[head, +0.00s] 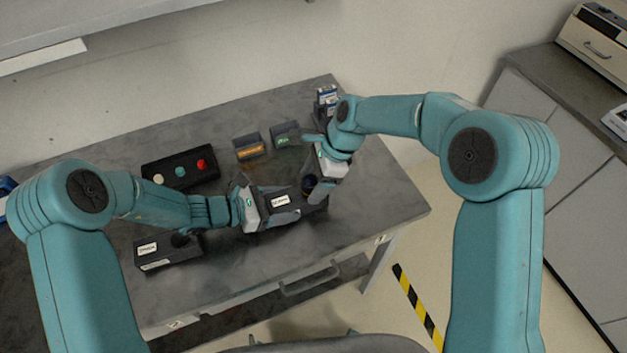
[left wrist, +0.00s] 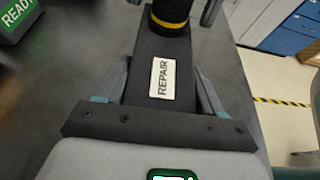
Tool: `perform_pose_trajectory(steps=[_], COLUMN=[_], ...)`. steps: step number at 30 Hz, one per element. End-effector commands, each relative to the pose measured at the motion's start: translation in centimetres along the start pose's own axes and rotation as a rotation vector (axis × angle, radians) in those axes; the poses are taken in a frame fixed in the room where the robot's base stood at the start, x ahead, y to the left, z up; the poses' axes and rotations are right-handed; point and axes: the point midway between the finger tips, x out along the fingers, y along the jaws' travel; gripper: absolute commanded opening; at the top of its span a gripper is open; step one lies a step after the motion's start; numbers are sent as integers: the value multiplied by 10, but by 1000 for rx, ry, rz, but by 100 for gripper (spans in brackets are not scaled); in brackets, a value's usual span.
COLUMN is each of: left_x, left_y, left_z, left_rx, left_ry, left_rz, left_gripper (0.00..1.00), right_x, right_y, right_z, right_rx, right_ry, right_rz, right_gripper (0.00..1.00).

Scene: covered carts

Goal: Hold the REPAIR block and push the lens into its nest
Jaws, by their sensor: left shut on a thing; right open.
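The REPAIR block (head: 280,201) is a dark bar with a white label on the grey table. In the left wrist view the block (left wrist: 144,88) lies between the fingers of my left gripper (head: 286,204), which is shut on its sides. The lens (head: 310,182) is a dark cylinder at the block's far end. In the left wrist view the lens (left wrist: 171,17) stands upright there and shows a yellow ring. My right gripper (head: 312,186) is open at the lens, with fingertips at both sides in the left wrist view. The nest is hidden, so I cannot tell how deep the lens sits.
Another dark labelled block (head: 168,252) lies at the table's left front. Behind are a panel with three coloured buttons (head: 181,169), an orange-labelled box (head: 249,148) and a green-labelled READY box (left wrist: 16,17). A small blue-and-white item (head: 327,95) stands at the back corner. The right front tabletop is clear.

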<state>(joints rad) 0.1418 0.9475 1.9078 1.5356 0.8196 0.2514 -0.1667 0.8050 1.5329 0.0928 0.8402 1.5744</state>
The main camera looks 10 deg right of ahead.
Motion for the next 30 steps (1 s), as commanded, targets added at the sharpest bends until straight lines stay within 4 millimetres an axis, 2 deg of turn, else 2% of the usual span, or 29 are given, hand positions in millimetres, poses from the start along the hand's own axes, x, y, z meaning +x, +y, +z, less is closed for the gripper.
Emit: perform_pose_trajectory(steps=[9, 15, 21, 30], left_x=[1, 1, 1, 1], left_y=[-1, -1, -2, -2], left_z=[-2, -2, -2, -2], left_rx=[-3, -3, -3, -3], left_ry=[5, 5, 5, 5], left_rz=[-2, -3, -3, -3], left_gripper=[37, 37, 37, 37], right_x=[-70, -105, -117, -117], right_y=[-2, -1, 0, 0], right_z=[0, -1, -1, 0], right_rx=[1, 0, 0, 0], right_ry=[-1, 0, 0, 0], right_rz=[-7, -4, -1, 0], right_gripper=[71, 71, 71, 71])
